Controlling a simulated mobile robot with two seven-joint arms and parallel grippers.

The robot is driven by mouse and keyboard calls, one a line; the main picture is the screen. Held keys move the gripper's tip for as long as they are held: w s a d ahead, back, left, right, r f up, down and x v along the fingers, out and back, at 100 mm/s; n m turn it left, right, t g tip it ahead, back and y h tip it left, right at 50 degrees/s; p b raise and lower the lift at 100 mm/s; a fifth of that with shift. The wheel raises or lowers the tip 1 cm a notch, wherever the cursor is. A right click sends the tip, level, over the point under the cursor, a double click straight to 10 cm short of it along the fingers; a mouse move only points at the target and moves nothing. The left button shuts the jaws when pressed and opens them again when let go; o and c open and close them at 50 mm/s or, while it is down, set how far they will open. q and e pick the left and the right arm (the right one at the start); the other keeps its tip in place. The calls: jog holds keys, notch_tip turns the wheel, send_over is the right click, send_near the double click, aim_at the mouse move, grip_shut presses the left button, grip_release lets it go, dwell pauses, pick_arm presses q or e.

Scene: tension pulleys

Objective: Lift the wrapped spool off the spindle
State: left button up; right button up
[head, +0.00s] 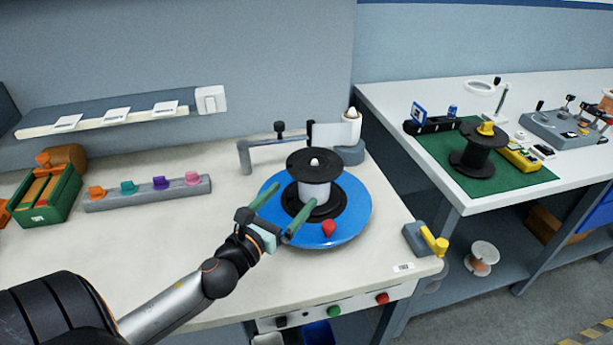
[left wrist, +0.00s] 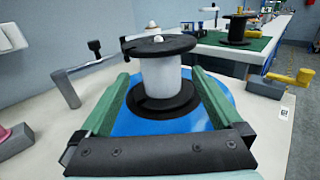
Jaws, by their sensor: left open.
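The wrapped spool (head: 314,188) has black flanges and a white wrapped middle. It stands upright on the blue round turntable (head: 347,226), with the white spindle tip (head: 314,162) showing above its top flange. My left gripper (head: 291,197) is open, with its green fingers reaching toward the spool from the front left. In the left wrist view the spool (left wrist: 160,78) stands between and beyond the two open fingers (left wrist: 160,85), and I cannot tell whether they touch it. A red knob (head: 328,228) sits on the turntable's front. My right gripper is not in view.
A grey bracket arm (head: 262,144) stands behind the turntable. A yellow-handled grey block (head: 426,240) is at the table's right corner. A rack of coloured knobs (head: 150,193) and a green box (head: 48,195) are at left. Another black spool (head: 478,155) stands on the far bench.

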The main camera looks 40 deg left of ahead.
aim_at(311, 174)
pick_arm(q)
jog(key=w, duration=0.6)
jog(key=w+p, duration=0.1)
jog(key=w, duration=0.2)
jog(key=shift+w+a, duration=0.1)
jog(key=shift+a, duration=0.25)
jog(key=shift+c, duration=0.4)
grip_shut()
jog(key=shift+r, duration=0.15)
